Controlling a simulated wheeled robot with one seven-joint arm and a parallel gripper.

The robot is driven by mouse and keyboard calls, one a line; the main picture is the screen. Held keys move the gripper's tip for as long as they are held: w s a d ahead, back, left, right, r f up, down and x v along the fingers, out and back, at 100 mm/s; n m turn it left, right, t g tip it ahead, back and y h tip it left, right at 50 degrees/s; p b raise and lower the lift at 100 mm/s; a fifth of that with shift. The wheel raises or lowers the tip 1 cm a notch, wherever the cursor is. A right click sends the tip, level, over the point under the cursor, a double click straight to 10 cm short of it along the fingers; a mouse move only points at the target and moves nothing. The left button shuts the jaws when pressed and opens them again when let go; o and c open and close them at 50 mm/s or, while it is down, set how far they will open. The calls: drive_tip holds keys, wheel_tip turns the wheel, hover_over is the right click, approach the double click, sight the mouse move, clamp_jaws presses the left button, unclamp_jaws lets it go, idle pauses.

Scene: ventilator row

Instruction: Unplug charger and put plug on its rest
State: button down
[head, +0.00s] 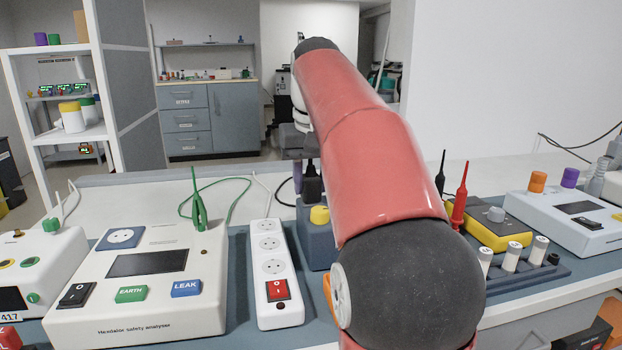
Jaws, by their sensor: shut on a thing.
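My gripper (304,168) is small in the head view, pointing down beyond the power strip and partly hidden by my red arm. It is shut on a black plug (312,188), whose lower end is over or against the blue-grey block (316,243) with a yellow top piece. I cannot tell whether the plug touches that block. The white power strip (272,310) lies left of the block, with a red rocker switch (278,290) at its near end. Its visible round sockets (269,243) are empty. A black cable (284,190) curves left of the plug.
A white safety analyser (145,312) with a green clip (199,212) stands left of the strip. At right are a yellow meter (490,232), a red probe (461,195), a rack of white-capped vials (512,256) and another white device (570,220). My arm hides the middle of the bench.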

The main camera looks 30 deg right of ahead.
drive_tip(key=c, duration=0.9)
unclamp_jaws()
